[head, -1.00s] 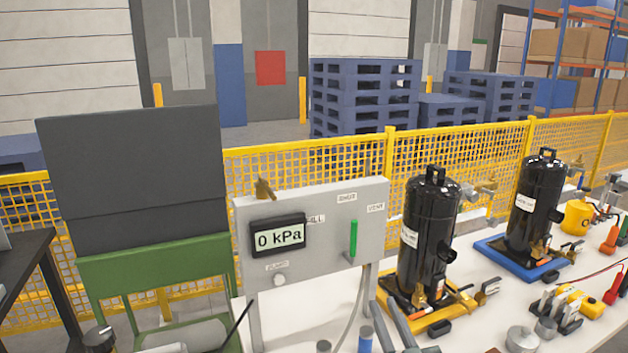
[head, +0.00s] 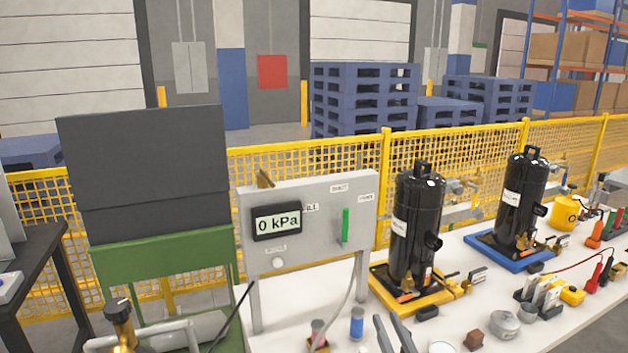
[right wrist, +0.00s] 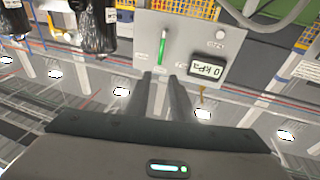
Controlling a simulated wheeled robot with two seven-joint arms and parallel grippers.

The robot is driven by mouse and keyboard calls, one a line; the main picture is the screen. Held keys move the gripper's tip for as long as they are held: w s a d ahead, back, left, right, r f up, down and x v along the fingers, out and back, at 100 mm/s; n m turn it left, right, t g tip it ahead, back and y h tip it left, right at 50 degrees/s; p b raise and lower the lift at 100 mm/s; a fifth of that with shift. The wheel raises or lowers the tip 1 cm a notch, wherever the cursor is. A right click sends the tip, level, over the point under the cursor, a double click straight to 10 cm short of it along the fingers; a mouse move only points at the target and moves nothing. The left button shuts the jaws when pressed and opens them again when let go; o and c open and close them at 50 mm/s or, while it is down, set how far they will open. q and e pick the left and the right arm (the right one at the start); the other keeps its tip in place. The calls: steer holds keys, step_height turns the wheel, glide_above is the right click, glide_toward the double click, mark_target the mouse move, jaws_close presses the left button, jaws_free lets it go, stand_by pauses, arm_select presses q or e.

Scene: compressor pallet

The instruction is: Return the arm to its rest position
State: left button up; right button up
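My right gripper (head: 393,335) shows at the bottom edge of the head view as two dark grey fingers. In the right wrist view its fingers (right wrist: 168,90) are apart, with nothing between them. They point toward the grey panel (right wrist: 185,45), which appears upside down there, and do not visibly touch it. My left gripper is not in view.
A black compressor (head: 415,230) stands on a yellow base and another (head: 522,195) on a blue base, on the white table (head: 480,315). Small parts and a blue cylinder (head: 357,322) lie near the right gripper. A brass valve with a black knob (head: 120,315) is at lower left.

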steer(key=s+d+f+g+h, duration=0.3)
steer(key=s+f+g, duration=0.5)
steer(key=s+f, duration=1)
steer(key=s+d+f+g, duration=0.2)
steer(key=s+f+g, duration=0.2)
steer(key=s, duration=0.6)
steer(key=s+d+f+g, duration=0.2)
steer(key=s+f+g, duration=0.25)
steer(key=s, duration=0.55)
step_height(320, 180, down, 28)
steer(key=s+d+f+g, duration=0.1)
steer(key=s+d+f, duration=0.1)
steer(key=s+f, duration=1.5)
steer(key=shift+d+f, duration=0.25)
steer(key=shift+f, duration=0.2)
steer(key=shift+g, duration=0.25)
